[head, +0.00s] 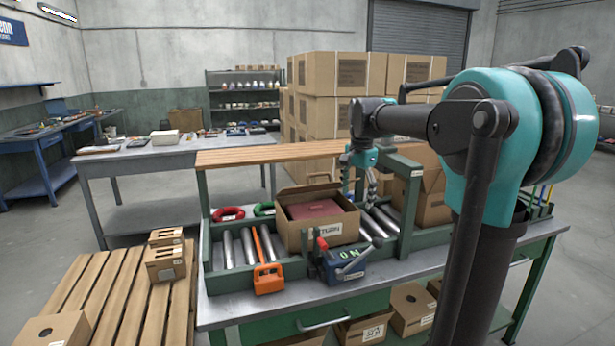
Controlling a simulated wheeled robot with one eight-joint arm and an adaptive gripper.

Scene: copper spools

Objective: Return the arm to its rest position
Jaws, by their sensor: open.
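My arm rises at the right of the head view and reaches left across the bench, with teal and dark grey links. My gripper (371,194) hangs downward from its end, open, with nothing visible between its fingers. It is just right of an open cardboard box (298,234) and above the metal rollers (374,222). The box holds a dark red item (312,209) and bears a partly readable label. The fingertips look small, and I cannot tell their exact distance from the box's right edge.
A blue device with a lever (340,264) and an orange tool (267,279) are at the bench front. A wooden shelf (240,157) spans behind the gripper. More cartons (432,205) stand close right. A pallet (120,290) is at left. Open floor lies far left.

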